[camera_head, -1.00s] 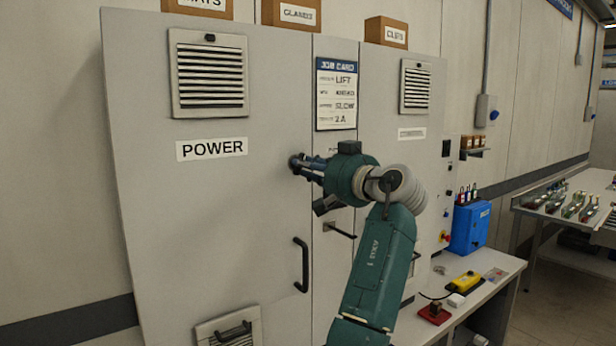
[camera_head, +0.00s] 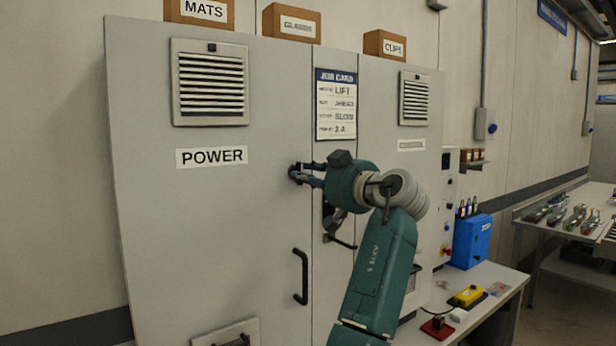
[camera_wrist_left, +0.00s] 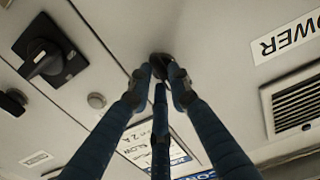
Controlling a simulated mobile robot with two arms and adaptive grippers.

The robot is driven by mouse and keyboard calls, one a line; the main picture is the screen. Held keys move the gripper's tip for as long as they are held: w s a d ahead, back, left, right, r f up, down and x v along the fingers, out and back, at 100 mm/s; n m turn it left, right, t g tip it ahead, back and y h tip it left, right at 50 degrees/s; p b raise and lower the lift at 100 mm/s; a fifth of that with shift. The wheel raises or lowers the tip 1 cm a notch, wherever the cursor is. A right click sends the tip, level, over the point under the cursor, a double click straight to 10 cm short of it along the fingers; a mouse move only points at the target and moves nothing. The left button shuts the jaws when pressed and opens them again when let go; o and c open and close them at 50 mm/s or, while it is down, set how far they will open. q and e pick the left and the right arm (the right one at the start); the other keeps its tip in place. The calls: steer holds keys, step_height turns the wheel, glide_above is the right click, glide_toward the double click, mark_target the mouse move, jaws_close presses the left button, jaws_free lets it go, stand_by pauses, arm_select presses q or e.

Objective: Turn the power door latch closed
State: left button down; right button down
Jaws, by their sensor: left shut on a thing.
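The power door (camera_head: 200,240) is a tall light-grey cabinet door with a POWER label (camera_head: 212,156). It looks shut, flush with the panel beside it. Its small dark latch (camera_wrist_left: 160,60) sits between my fingertips in the left wrist view, partly hidden by them. My left gripper (camera_head: 298,173) reaches the door's right edge, above the door handle, and is shut on the latch. In the left wrist view its blue fingers (camera_wrist_left: 160,85) close around the latch from several sides. The exact angle of the latch is hard to tell. My right gripper is not in view.
A black door handle (camera_head: 301,276) stands out below my gripper. A black rotary switch (camera_wrist_left: 48,62) shows on the neighbouring panel. A job card (camera_head: 335,104) hangs above my wrist. A bench (camera_head: 490,292) with a blue box (camera_head: 471,240) stands to the right.

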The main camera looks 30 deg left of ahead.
arm_select(q)
steer(key=shift+r, duration=0.1)
steer(key=c, duration=1.6)
jaws_free()
steer(key=shift+a, duration=0.2)
steer(key=v, duration=1.2)
